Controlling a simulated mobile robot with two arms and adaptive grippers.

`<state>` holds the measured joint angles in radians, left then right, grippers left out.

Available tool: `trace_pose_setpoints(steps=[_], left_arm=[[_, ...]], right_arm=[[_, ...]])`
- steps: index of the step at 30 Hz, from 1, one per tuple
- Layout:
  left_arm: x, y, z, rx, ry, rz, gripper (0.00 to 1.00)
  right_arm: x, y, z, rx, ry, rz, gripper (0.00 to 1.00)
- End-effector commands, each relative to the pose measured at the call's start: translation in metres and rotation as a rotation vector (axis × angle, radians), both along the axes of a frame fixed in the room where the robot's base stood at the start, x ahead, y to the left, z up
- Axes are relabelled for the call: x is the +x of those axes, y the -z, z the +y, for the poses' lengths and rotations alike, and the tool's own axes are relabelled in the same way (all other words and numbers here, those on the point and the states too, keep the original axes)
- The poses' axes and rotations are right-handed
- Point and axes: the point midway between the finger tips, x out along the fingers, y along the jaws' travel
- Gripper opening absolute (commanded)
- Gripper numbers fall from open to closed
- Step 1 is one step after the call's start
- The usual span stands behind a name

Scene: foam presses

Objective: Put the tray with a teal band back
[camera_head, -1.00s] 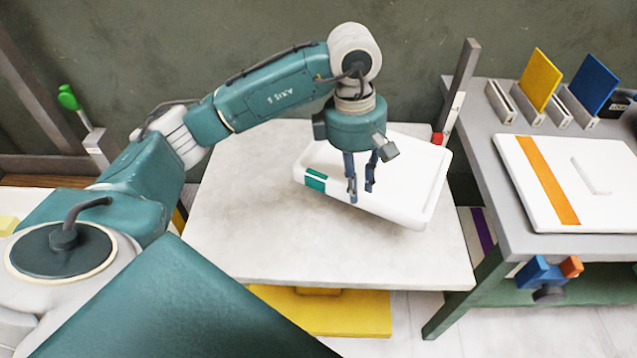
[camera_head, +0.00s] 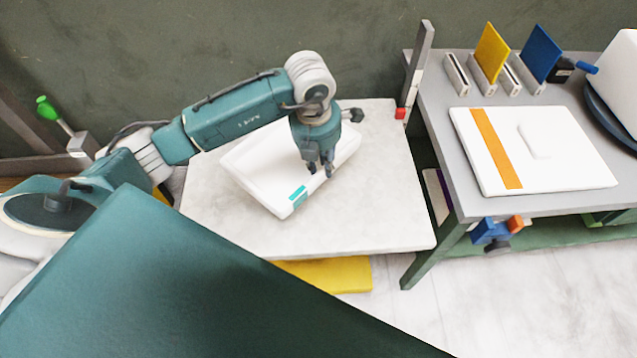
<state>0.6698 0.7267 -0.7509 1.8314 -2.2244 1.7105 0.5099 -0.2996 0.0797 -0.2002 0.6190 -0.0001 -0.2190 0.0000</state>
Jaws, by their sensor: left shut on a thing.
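The white tray with a teal band (camera_head: 262,172) is over the pale table (camera_head: 380,222). Its teal-banded corner points toward the front. My left gripper (camera_head: 319,171) comes down from above and is shut on the tray near its right front edge. The fingers hide part of that edge. I cannot tell whether the tray touches the table or is slightly lifted. My right gripper is out of view.
A grey bench (camera_head: 440,92) at right holds a white tray with an orange band (camera_head: 560,165). Yellow (camera_head: 492,52) and blue (camera_head: 541,52) panels stand in holders behind it. A grey post (camera_head: 419,62) rises between table and bench. The pale table's front right is clear.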

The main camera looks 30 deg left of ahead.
Motion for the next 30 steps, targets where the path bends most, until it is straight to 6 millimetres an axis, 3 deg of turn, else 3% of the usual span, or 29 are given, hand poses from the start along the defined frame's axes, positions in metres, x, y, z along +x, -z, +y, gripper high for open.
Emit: trace_pose_setpoints(steps=[6,19,30], left_arm=[[-0.001,0.051,-0.001,-0.001,0.001,0.005,0.00],[0.000,0.103,-0.001,-0.001,0.001,0.003,0.00],[0.000,0.113,0.000,0.000,0.003,0.000,0.00]], right_arm=[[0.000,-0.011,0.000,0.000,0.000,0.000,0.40],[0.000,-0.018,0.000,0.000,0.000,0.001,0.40],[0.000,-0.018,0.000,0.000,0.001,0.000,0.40]])
